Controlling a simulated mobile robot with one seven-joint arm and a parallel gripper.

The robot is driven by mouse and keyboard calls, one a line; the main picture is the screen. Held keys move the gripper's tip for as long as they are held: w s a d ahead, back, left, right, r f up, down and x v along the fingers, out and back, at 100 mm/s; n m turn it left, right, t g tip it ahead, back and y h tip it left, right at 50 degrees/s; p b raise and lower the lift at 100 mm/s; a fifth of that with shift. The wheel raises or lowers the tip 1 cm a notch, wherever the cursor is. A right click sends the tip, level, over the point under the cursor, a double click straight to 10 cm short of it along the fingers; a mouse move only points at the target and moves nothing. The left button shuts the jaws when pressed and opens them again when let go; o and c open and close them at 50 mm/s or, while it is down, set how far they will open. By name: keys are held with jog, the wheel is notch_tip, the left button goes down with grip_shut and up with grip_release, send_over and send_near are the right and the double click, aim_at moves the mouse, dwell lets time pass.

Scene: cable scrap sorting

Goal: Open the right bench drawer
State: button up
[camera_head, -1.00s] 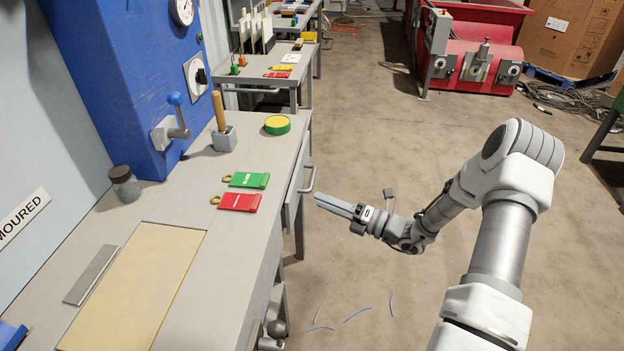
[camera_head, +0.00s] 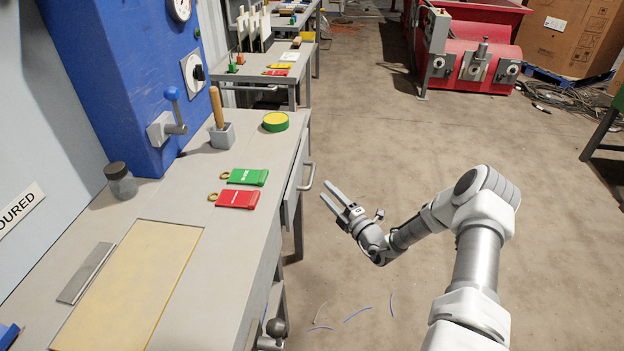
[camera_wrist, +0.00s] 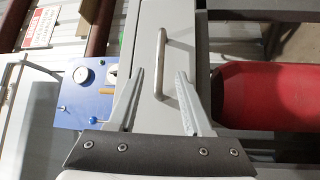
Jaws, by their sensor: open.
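The bench drawer (camera_head: 292,186) is a grey front on the bench's right side, with a bar handle (camera_head: 308,176) standing out from it. It looks shut in the head view. In the wrist view the handle (camera_wrist: 160,62) lies between and beyond the finger lines. My gripper (camera_head: 329,197) is open and empty, just right of and a little below the handle in the head view, with its fingers pointing toward the bench. The fingers (camera_wrist: 158,98) are spread in the wrist view and appear apart from the handle.
The grey bench (camera_head: 200,270) bears a green tag (camera_head: 248,177), a red tag (camera_head: 238,199), a green-yellow round tin (camera_head: 275,121) and a tan mat (camera_head: 130,290). A ball-ended lever (camera_head: 276,327) sticks out low at the bench's front.

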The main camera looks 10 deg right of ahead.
aim_at(312, 174)
jog(key=b+x, duration=0.1)
jog(key=x, duration=0.7)
jog(key=shift+w+a+b, duration=0.15)
jog(key=shift+w+b, duration=0.1)
jog(key=shift+b, duration=0.05)
grip_shut()
dwell(1.0)
